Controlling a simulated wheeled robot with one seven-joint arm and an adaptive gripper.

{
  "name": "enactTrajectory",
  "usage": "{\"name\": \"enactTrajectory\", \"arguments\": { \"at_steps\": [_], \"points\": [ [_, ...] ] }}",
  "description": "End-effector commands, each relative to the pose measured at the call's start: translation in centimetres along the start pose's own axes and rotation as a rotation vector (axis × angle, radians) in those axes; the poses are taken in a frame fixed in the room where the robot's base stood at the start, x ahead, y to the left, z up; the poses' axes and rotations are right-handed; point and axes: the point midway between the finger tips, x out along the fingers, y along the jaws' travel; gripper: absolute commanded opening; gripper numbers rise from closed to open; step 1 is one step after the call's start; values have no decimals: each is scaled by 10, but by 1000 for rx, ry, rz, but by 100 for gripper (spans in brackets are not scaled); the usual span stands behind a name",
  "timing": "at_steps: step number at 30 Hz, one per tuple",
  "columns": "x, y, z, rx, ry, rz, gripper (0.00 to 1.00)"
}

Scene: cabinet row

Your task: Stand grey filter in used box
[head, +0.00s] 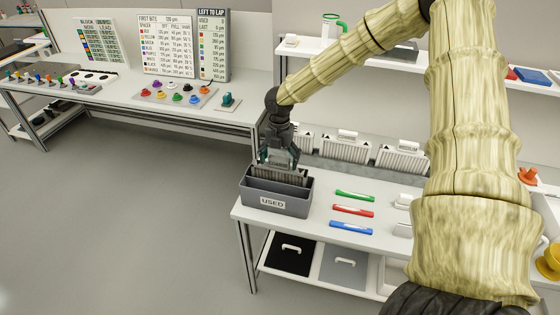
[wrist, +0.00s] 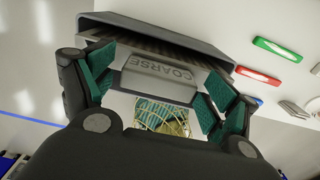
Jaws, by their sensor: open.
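The dark grey USED box (head: 274,201) stands at the left front corner of the table; its rim also shows in the wrist view (wrist: 150,25). A pleated filter (head: 284,176) with a grey COARSE handle plate (wrist: 160,78) appears upright in the box, its lower part hidden by the box walls. My gripper (head: 279,160) is right above the box, pointing down. Its teal finger pads (wrist: 158,92) are open on either side of the handle plate. I cannot tell whether the pads touch it.
Several white-framed filters, one a MEDIUM filter (head: 403,157), stand in a row behind. Green (head: 354,195), red (head: 352,210) and blue (head: 351,228) markers lie right of the box. A long bench (head: 200,115) with boards is at the left. Floor at left is clear.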

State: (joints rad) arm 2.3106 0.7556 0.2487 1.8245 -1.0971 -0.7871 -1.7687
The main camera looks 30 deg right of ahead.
Motion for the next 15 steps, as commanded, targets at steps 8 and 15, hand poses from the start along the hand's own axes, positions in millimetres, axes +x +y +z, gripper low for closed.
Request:
{"name": "enactTrajectory", "arguments": {
  "at_steps": [8, 15],
  "points": [
    [-28, 0, 0, 1, -1, 1, 87],
    [-59, 1, 1, 0, -2, 3, 87]
  ]
}}
